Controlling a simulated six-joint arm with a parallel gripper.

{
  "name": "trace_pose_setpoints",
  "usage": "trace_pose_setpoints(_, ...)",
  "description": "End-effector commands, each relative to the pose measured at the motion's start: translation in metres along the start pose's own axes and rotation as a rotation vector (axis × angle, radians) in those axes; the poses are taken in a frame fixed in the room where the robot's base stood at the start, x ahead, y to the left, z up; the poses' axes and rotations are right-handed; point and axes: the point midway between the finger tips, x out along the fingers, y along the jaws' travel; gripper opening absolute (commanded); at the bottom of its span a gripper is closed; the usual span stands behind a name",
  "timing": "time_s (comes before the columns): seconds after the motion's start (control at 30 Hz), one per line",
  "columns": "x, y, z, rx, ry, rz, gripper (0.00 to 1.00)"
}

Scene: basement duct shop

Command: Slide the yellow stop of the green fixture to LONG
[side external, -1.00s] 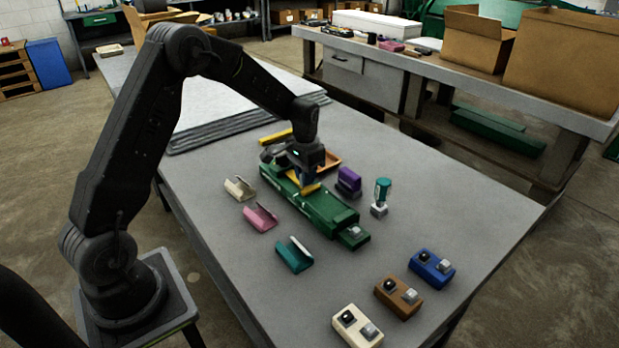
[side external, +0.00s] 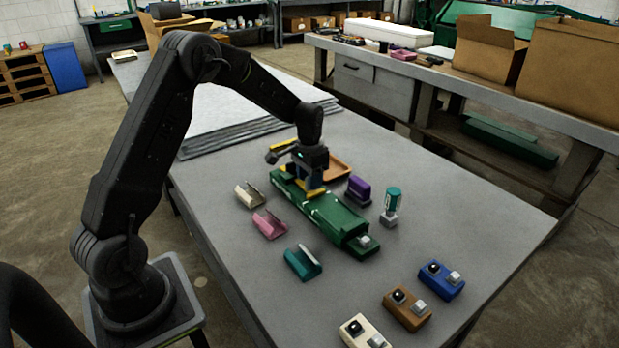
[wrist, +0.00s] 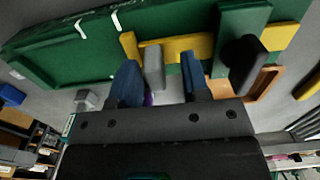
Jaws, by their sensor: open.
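The green fixture (side external: 335,215) lies lengthwise on the grey table; its channel (wrist: 60,50) crosses the top of the wrist view, with white marks on the rim. The yellow stop (wrist: 175,47) is a flat bar in the channel, partly under a green cross-piece (wrist: 238,25). A grey upright tab (wrist: 153,66) stands by it. My gripper (wrist: 160,82) is open at the stop, its blue fingers either side of the tab, the left finger close to it. In the side view my gripper (side external: 313,187) is down over the fixture and hides part of the stop (side external: 318,193). No LONG lettering is readable.
A black knob (wrist: 245,62) is right of my fingers. Cream (side external: 250,194), pink (side external: 269,223) and teal (side external: 303,262) channels lie nearer. Several switch boxes are at the front.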

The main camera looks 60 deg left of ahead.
Motion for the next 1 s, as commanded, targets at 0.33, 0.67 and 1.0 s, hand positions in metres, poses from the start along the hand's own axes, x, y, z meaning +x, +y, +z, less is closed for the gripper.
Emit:
trace_pose_setpoints(0.33, -0.064, 0.0, -0.001, 0.0, 0.008, -0.003, 0.43)
trace_pose_setpoints(0.67, -0.123, -0.001, -0.001, 0.0, 0.005, -0.002, 0.43)
trace_pose_setpoints(1.0, -0.136, 0.0, 0.0, 0.0, 0.001, -0.001, 0.43)
